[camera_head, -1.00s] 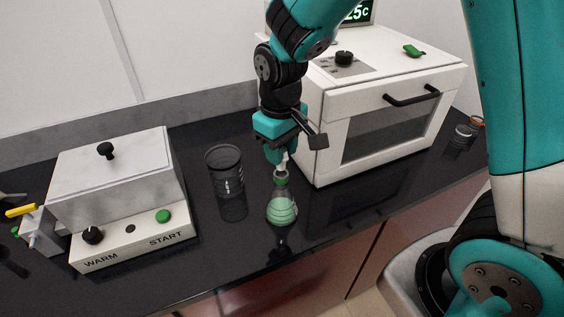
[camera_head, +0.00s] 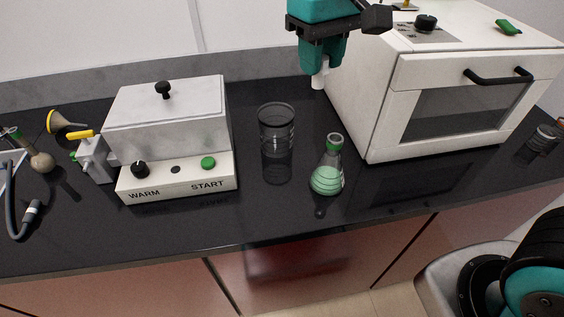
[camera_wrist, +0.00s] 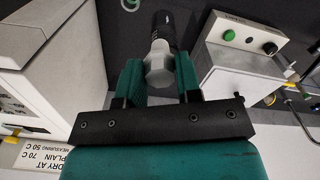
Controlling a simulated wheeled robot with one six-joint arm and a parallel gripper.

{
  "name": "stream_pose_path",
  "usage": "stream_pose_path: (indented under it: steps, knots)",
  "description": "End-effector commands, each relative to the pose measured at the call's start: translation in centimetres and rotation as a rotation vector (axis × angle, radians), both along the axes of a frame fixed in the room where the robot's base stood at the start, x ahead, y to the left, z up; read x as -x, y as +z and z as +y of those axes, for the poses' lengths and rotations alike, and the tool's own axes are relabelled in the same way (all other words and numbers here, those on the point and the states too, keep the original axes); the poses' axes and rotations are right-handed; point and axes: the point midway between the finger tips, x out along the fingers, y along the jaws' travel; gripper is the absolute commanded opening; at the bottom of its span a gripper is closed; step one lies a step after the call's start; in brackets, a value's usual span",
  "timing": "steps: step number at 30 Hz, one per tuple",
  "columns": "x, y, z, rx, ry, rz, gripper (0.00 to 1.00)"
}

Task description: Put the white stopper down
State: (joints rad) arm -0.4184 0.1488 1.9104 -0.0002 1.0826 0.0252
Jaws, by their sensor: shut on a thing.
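The white stopper (camera_head: 320,78) is held between the fingertips of my gripper (camera_head: 321,66), high above the bench. In the wrist view the stopper (camera_wrist: 158,62) sits between the two teal fingers of my gripper (camera_wrist: 157,78), which are shut on it. A conical flask (camera_head: 327,172) with green liquid and a green neck band stands upright on the black bench (camera_head: 230,224), below the stopper and apart from it. The flask's mouth is open.
A clear beaker (camera_head: 276,130) stands left of the flask. A white heater box (camera_head: 175,135) with WARM and START labels is further left. A white oven (camera_head: 450,95) stands right. Bare bench lies in front of the flask and beaker.

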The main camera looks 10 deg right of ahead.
Motion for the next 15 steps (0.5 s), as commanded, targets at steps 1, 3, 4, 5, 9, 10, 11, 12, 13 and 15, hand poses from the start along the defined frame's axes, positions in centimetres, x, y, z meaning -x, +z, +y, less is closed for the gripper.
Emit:
stream_pose_path:
  steps: [1, 3, 4, 5, 9, 10, 11, 12, 13, 15]
  knots:
    - [0.5, -2.4, 1.8, 0.002, 0.011, 0.004, 0.10]
    - [1.2, -4.1, 3.8, 0.001, 0.009, 0.003, 0.10]
    - [1.5, -4.8, 4.6, 0.001, 0.008, 0.003, 0.10]
    - [1.8, -5.3, 5.3, 0.001, 0.008, 0.002, 0.10]
    - [2.8, -7.2, 7.5, 0.000, 0.003, 0.000, 0.10]
    - [2.9, -7.5, 7.8, 0.000, 0.002, 0.001, 0.10]
    - [3.1, -7.8, 8.0, 0.002, 0.002, 0.001, 0.10]
    - [3.1, -8.4, 8.1, 0.002, 0.001, 0.002, 0.10]
    - [3.2, -8.9, 8.2, 0.002, 0.000, 0.003, 0.10]
    - [3.3, -10.4, 8.1, 0.004, -0.001, 0.005, 0.10]
